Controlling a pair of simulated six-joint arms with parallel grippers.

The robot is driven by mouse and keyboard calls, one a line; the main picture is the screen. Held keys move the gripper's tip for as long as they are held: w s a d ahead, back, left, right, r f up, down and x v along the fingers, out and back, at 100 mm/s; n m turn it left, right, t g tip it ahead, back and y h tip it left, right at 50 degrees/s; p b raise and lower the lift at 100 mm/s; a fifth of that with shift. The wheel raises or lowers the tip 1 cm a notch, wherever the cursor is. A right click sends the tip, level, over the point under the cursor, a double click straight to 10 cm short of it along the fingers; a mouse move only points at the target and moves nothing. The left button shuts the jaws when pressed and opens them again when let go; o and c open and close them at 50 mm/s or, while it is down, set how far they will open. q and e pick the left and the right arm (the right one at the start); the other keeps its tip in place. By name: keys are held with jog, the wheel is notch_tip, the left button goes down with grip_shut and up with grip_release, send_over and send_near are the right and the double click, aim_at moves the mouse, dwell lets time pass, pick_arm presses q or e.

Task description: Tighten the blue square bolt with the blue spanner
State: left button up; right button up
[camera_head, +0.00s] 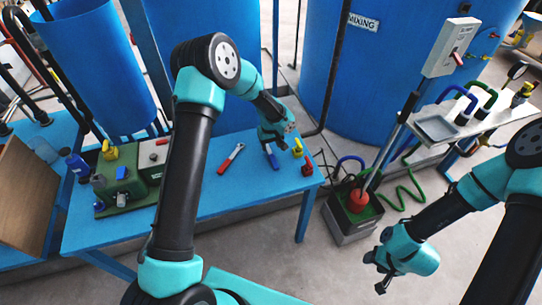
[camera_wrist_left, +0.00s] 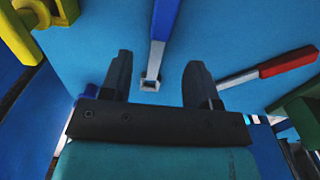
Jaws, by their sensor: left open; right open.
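The blue spanner (camera_head: 273,159) lies on the blue table near its right end. In the left wrist view its blue handle (camera_wrist_left: 165,22) runs down to a metal end lying between my fingers in the picture. My left gripper (camera_head: 268,143) is over the spanner, open and empty; its two dark fingers (camera_wrist_left: 157,72) stand apart in the wrist view. My right gripper (camera_head: 384,278) is open and empty, out over the floor at the lower right. A green fixture (camera_head: 131,190) stands at the table's left end. I cannot make out the blue square bolt with certainty.
A red-handled spanner (camera_head: 231,158) lies left of the blue one, also in the wrist view (camera_wrist_left: 288,63). Yellow (camera_head: 297,148) and red (camera_head: 307,166) pieces stand at the right end. Blue tanks rise behind the table (camera_head: 240,195). Its front middle is bare.

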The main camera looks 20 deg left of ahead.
aim_at(271, 154)
pick_arm(q)
jog(key=shift+d+f, duration=0.1)
jog(key=shift+f, duration=2.5)
jog(key=shift+c, duration=0.3)
grip_shut()
